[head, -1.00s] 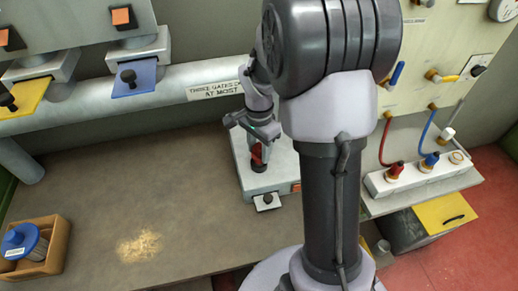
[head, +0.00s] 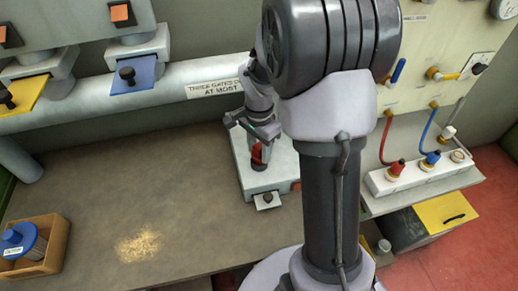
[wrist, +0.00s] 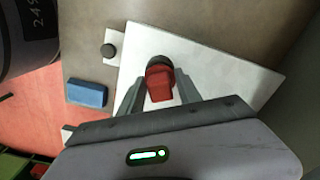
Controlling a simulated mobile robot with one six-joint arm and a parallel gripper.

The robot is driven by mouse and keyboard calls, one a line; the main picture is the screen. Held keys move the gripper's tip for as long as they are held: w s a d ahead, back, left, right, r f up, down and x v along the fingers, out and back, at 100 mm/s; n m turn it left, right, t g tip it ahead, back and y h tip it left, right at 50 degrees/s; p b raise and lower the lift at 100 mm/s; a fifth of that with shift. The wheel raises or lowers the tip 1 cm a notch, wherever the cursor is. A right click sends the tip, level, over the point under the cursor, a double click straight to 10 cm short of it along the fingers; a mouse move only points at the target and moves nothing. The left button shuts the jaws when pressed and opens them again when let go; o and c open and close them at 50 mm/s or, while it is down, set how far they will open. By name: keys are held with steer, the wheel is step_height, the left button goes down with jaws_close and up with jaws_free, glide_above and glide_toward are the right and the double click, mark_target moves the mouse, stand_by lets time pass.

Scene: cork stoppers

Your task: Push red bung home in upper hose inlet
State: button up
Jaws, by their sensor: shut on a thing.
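My gripper (head: 257,137) points down over a pale box (head: 246,181) on the bench. In the wrist view its two fingers (wrist: 158,83) are shut on the red bung (wrist: 160,88). The bung also shows in the head view (head: 257,153), partly hidden by the gripper. A dark round piece (head: 259,167) sits at the bung's lower end, on the box top. It also shows in the wrist view (wrist: 159,61). I cannot tell whether it is part of the bung or the inlet, nor how deep the bung sits.
A small plate with a dark knob (head: 266,198) juts from the box front. A blue block (wrist: 87,93) shows in the wrist view. Right is a white rack (head: 425,174) with red and blue plugs. A wooden tray (head: 55,246) stands front left. The middle bench is bare except for shavings (head: 138,246).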

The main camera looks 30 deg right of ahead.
steer(key=shift+f+b, duration=0.7)
steer(key=shift+f, duration=0.15)
